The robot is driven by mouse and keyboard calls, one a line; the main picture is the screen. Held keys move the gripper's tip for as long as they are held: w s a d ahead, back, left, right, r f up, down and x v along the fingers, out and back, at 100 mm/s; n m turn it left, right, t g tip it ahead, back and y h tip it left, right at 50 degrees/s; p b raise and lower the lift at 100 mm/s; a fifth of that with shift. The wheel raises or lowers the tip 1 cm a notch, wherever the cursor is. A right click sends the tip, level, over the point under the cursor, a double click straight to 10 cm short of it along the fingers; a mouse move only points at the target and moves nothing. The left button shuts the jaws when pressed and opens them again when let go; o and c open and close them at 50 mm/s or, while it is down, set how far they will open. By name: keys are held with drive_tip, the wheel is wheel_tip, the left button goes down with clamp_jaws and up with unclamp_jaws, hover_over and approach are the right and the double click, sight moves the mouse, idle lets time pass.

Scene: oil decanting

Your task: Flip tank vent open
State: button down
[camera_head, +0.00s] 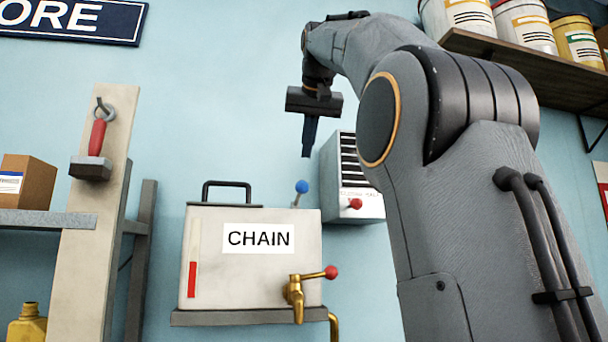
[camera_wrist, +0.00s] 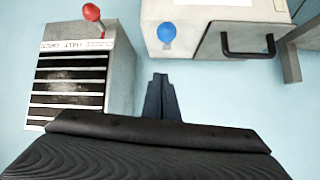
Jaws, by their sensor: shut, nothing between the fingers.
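The white tank labelled CHAIN (camera_head: 205,262) sits on a small wall shelf in the head view. Its vent is a short lever with a blue ball (camera_head: 301,186) on the tank's top right, tilted slightly to the right. In the wrist view the blue ball (camera_wrist: 166,32) shows at the near edge of the tank (camera_wrist: 193,42). My gripper (camera_head: 306,154) is shut and empty, pointing down, above the vent in the head view and apart from it. In the wrist view the shut fingertips (camera_wrist: 161,77) lie below the blue ball. The vent's base is hard to make out.
A slatted wall box (camera_head: 346,160) with a red-knobbed lever (camera_head: 355,203) stands right of the tank. The tank has a black handle (camera_head: 228,183) and a brass tap (camera_head: 296,291) with a red knob. A shelf of cans (camera_head: 520,62) is at upper right.

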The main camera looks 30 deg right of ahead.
hover_over(299, 193)
drive_tip(key=w+d, duration=0.3)
wheel_tip(299, 193, down, 4)
drive_tip(key=shift+s+a+f+p, duration=0.3)
drive_tip(key=shift+s+f, duration=0.1)
drive_tip(key=shift+s, duration=0.15)
drive_tip(key=shift+s+a+f+p, duration=0.15)
drive_tip(key=shift+s+a+f, duration=0.15)
drive_tip(key=shift+s, duration=0.25)
drive_tip(key=shift+s+a+f, duration=0.15)
drive_tip(key=shift+s+f, duration=0.25)
drive_tip(key=shift+f, duration=0.15)
drive_tip(key=shift+f, duration=0.15)
